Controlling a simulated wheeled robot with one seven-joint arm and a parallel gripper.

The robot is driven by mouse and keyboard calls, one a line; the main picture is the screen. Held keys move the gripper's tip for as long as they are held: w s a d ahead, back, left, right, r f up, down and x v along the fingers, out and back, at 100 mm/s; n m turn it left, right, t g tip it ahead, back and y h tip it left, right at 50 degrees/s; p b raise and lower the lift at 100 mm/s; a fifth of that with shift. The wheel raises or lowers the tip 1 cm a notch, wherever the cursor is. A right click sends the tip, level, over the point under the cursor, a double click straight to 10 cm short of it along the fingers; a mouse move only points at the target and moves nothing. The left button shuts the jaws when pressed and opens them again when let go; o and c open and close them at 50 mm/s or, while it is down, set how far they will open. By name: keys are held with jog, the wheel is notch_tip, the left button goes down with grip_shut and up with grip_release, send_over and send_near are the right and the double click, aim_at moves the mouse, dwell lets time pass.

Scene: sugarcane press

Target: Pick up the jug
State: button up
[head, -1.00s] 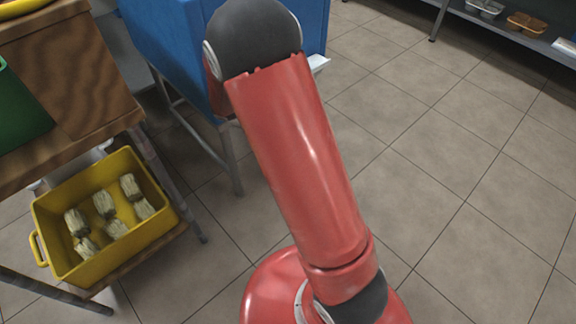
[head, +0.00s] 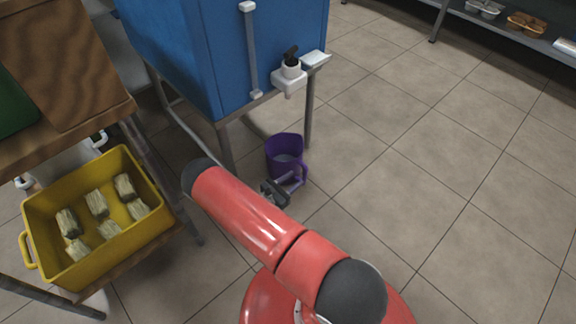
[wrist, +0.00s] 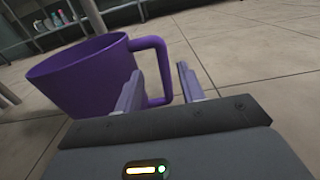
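The purple jug (head: 284,150) stands on the tiled floor below the spout side of the blue machine in the head view. Its handle points towards my arm. In the wrist view the jug (wrist: 84,78) fills the left, with its handle (wrist: 160,62) reaching right to my fingers. My gripper (wrist: 160,88) is open. The left finger overlaps the handle's opening in the picture, and the right finger is to the right of the handle's outer bar. Whether a finger touches the handle cannot be told. In the head view my gripper (head: 282,188) is low beside the jug's handle.
The blue machine (head: 180,50) stands on metal legs above and behind the jug, with a white spout (head: 290,78). A yellow crate (head: 75,265) with several pale bundles sits on a lower shelf at left, under a wooden table (head: 60,75). Open floor lies to the right.

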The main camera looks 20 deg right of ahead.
aim_at(304, 172)
jog(key=x, duration=0.6)
jog(key=shift+s+d+r, duration=0.1)
jog(key=shift+d, duration=0.3)
grip_shut()
jog(key=shift+r, duration=0.1)
